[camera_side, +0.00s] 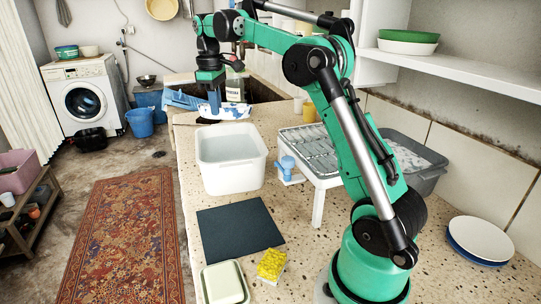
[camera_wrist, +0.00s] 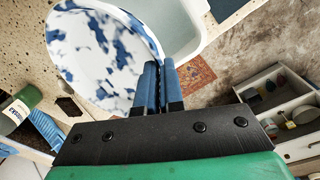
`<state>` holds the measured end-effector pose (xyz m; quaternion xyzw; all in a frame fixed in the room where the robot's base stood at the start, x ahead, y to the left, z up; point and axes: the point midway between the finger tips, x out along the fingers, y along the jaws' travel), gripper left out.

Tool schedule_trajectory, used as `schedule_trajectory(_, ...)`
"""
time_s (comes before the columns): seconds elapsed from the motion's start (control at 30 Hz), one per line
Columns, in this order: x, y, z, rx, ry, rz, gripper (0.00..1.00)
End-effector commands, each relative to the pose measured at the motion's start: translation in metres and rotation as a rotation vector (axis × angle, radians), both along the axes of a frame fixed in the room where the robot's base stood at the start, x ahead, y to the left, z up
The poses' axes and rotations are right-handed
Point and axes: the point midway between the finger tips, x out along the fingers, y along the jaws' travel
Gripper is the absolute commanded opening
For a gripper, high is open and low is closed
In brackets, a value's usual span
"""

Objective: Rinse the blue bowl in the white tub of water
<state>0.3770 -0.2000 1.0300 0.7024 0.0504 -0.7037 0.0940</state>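The bowl is white with blue blotches. In the side view the bowl (camera_side: 234,113) is below my gripper (camera_side: 214,112), behind the white tub, near the sink edge. In the wrist view the bowl (camera_wrist: 95,58) fills the upper left, and its right rim runs in between the blue fingers of my gripper (camera_wrist: 159,84). The fingers are nearly together, shut on that rim. Whether the bowl touches the counter is not clear. The white tub (camera_side: 230,183) stands on the counter with pale water inside. The tub (camera_wrist: 202,42) also shows past the bowl in the wrist view.
A dark mat (camera_side: 240,231), a yellow sponge (camera_side: 271,264) and a soap dish (camera_side: 225,284) lie in front of the tub. A draining rack (camera_side: 311,150) stands at its right. Blue gloves (camera_side: 180,99) and a bottle (camera_side: 236,86) are near the sink (camera_side: 268,91).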

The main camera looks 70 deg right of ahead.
Motion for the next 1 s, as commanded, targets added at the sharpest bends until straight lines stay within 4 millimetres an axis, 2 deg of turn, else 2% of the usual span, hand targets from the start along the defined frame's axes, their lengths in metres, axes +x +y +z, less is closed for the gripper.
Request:
schedule_trajectory(0.1, 0.001, -0.008, -0.003, 0.008, 0.002, 0.025, 0.0)
schedule_trajectory(0.37, 0.002, -0.009, -0.017, 0.01, 0.004, 0.033, 0.0)
schedule_trajectory(1.0, 0.002, -0.009, -0.081, 0.009, 0.004, 0.032, 0.0)
